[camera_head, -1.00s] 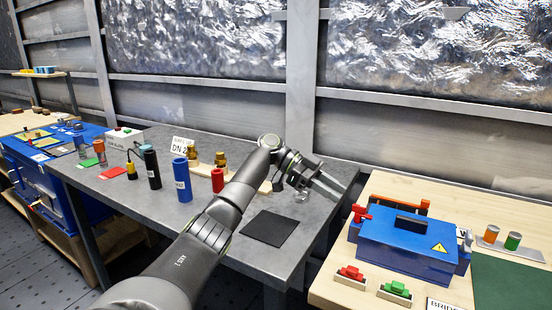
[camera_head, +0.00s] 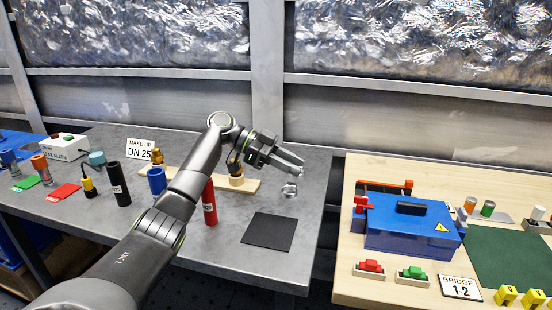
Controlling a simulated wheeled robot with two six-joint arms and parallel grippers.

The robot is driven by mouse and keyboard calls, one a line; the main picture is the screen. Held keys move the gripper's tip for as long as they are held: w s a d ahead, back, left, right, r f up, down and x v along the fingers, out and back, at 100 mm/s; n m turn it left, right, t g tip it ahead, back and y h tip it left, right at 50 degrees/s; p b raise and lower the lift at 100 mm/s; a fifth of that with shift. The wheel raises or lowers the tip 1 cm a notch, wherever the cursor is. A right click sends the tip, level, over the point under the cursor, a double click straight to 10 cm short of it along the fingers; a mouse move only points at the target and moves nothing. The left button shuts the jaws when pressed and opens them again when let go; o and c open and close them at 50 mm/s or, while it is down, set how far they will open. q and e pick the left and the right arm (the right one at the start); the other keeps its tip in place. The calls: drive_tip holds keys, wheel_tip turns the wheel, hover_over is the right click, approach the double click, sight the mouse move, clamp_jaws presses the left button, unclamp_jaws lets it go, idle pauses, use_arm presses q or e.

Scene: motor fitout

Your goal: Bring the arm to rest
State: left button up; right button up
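My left arm reaches in from the lower left over the grey table (camera_head: 225,255). Its gripper (camera_head: 300,167) points right, above the table's right part. The two fingers look parted, with nothing seen between them. A small shiny metal ring (camera_head: 289,190) lies on the table just below the fingertips, apart from them. My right gripper is not in view.
A wooden strip with brass fittings (camera_head: 157,157) is partly behind my arm. A red cylinder (camera_head: 210,203), blue cylinder (camera_head: 156,181) and black cylinder (camera_head: 119,184) stand nearby. A black mat (camera_head: 269,231) lies bare. A blue box (camera_head: 408,228) sits on the wooden table at right.

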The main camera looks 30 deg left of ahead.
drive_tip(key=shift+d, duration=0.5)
